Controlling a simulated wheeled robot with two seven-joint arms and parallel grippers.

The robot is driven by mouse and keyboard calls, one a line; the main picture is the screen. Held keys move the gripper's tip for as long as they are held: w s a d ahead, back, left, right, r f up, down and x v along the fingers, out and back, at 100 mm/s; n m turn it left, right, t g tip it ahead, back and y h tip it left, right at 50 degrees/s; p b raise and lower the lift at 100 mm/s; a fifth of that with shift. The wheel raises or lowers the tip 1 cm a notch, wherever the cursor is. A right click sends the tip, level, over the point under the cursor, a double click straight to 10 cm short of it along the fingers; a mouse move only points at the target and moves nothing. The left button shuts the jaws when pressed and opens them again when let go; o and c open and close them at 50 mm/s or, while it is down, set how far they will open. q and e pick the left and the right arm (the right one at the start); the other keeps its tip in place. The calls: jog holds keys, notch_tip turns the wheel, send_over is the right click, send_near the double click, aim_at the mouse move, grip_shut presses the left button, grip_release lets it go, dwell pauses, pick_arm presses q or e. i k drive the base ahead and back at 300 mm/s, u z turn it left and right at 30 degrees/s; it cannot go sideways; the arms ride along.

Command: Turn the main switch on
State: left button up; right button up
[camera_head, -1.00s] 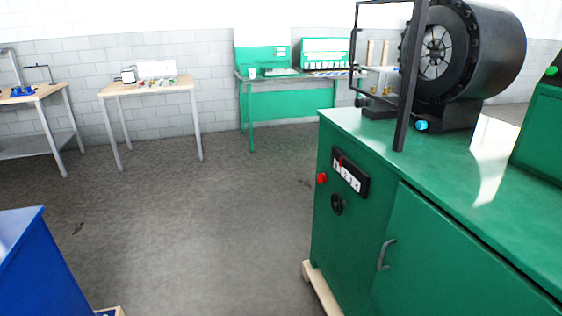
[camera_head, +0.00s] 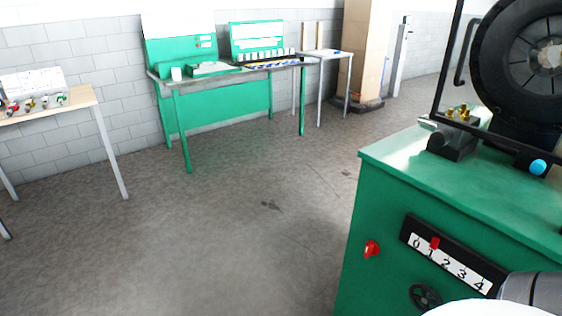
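A red rotary switch (camera_head: 371,249) sits on the front face of the green crimper cabinet (camera_head: 385,215), near its left edge. It looks like a small knob; I cannot tell its on or off position. Right of it is a black scale panel (camera_head: 450,258) numbered 0 to 4, with a red pointer between 0 and 1. A black handwheel (camera_head: 425,297) is below the panel, partly cut off by my white and grey arm parts at the bottom right. Neither gripper's fingers show in the view.
The black crimper head (camera_head: 520,65) and a blue button (camera_head: 538,167) are on top of the cabinet. A green workbench (camera_head: 215,105) stands at the back wall. A wooden table (camera_head: 60,108) is at the left. The floor left of the cabinet is clear.

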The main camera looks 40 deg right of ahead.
aim_at(371, 248)
jog(key=i, duration=2.15)
jog(key=z, duration=2.8)
